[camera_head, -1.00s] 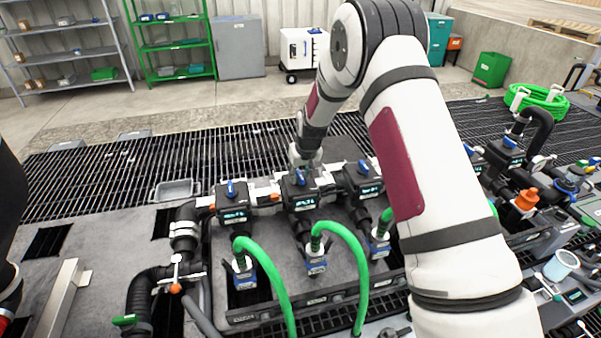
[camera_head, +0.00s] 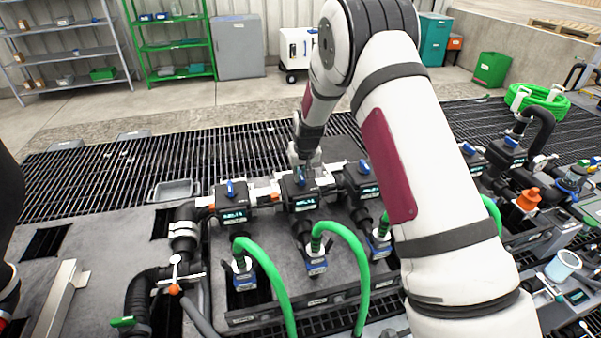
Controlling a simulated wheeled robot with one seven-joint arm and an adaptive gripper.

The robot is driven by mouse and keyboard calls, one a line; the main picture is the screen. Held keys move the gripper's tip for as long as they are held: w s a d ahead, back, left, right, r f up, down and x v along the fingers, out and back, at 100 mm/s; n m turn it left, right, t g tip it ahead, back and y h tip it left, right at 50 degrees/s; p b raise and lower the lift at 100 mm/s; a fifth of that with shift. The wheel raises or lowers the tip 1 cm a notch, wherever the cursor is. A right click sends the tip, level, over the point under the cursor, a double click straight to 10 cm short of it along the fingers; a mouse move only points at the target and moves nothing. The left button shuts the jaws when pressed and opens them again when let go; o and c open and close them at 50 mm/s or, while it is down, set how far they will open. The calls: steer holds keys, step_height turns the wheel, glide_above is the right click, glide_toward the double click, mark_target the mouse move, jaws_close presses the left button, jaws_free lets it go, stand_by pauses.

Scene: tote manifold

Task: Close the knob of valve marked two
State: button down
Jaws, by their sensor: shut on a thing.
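A row of black valve bodies with blue knobs stands on the manifold. The middle valve (camera_head: 299,194) has a small lit display, and its blue knob (camera_head: 300,177) is partly hidden by my gripper. My gripper (camera_head: 302,174) comes down from above and is shut on that knob; its fingertips are small and hard to make out. The left valve (camera_head: 233,203) has its blue knob (camera_head: 230,188) free. The right valve (camera_head: 361,184) has its blue knob (camera_head: 363,167) near my arm. The number marks are too small to read.
Green hoses (camera_head: 268,277) loop from the valve fronts. A black pipe (camera_head: 147,285) with an orange-ended handle stands at left. More piping (camera_head: 509,150) lies right of my arm. A grey tray (camera_head: 174,190) lies on the floor grating behind.

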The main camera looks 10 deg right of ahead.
steer(key=c, duration=1.6)
jaws_free()
steer(key=v, duration=1.2)
